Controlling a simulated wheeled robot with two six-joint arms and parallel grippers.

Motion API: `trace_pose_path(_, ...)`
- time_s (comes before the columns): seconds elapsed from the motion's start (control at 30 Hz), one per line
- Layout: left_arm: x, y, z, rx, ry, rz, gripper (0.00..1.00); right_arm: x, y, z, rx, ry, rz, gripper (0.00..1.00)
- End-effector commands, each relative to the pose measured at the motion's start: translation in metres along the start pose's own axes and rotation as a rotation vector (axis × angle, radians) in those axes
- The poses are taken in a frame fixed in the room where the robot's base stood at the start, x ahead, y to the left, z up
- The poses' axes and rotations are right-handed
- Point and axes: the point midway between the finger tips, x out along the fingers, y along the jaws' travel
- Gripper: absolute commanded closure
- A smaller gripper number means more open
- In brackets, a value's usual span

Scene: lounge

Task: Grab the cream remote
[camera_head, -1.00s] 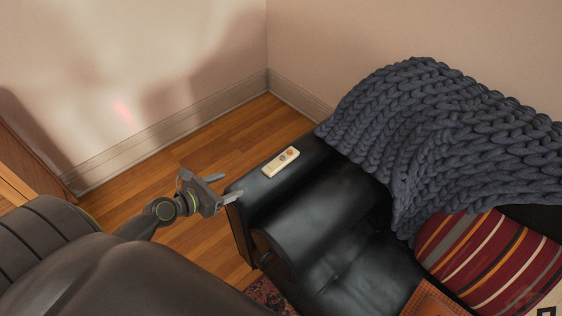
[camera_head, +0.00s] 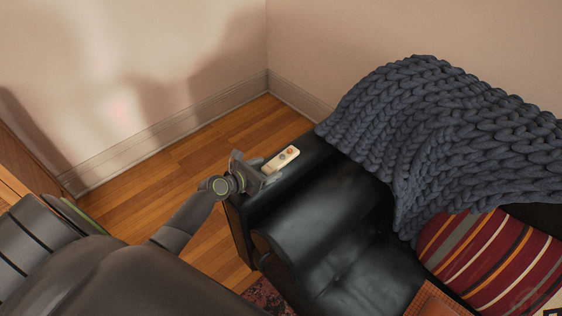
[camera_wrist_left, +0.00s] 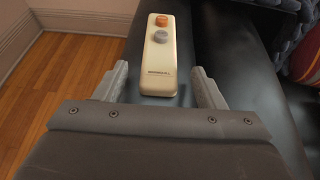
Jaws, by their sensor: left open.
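The cream remote (camera_head: 282,159) lies flat on the black leather sofa's armrest (camera_head: 300,180). It has an orange and a grey button. In the left wrist view the remote (camera_wrist_left: 159,60) points away from me, its near end between the fingertips. My left gripper (camera_head: 268,171) is at the near end of the remote, over the armrest. In the left wrist view my left gripper (camera_wrist_left: 160,83) is open, one finger on each side of the remote, with gaps on both sides. My right gripper is not in view.
A chunky dark grey knit blanket (camera_head: 440,120) drapes over the sofa back, beside the armrest's far end. A striped red cushion (camera_head: 490,255) and an orange-brown item (camera_head: 432,300) lie on the seat. Wooden floor (camera_head: 205,150) and walls lie beyond the armrest.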

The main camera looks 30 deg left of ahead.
Motion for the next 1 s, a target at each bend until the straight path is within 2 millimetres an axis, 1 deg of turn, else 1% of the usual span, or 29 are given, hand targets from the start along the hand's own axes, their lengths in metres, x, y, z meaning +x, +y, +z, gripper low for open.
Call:
trace_pose_path(0.03, 0.0076, 0.0002, -0.0019, 0.000, 0.000, 0.000, 0.36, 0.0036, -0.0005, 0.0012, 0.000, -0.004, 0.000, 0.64)
trace_pose_path(0.1, 0.0126, 0.0005, -0.0019, 0.000, 0.001, 0.000, 0.36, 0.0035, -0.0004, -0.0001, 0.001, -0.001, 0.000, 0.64)
trace_pose_path(0.2, 0.0151, 0.0005, -0.0009, 0.001, 0.001, 0.000, 0.36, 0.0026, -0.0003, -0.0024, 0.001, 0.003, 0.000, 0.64)
trace_pose_path(0.37, 0.0146, 0.0005, -0.0008, 0.001, 0.001, 0.000, 0.36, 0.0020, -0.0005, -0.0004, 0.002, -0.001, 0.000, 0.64)
trace_pose_path(0.47, 0.0145, 0.0005, -0.0008, 0.001, 0.001, 0.000, 0.48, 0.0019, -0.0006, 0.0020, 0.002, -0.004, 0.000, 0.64)
trace_pose_path(0.7, 0.0143, 0.0005, -0.0009, 0.001, 0.001, 0.000, 0.80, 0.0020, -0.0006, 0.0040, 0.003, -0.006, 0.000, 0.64)
trace_pose_path(0.77, 0.0143, 0.0005, -0.0010, 0.000, 0.001, 0.000, 0.86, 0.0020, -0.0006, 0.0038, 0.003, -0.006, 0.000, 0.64)
trace_pose_path(1.0, 0.0135, 0.0006, 0.0013, 0.001, 0.000, 0.000, 0.86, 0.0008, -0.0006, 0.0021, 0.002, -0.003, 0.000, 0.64)
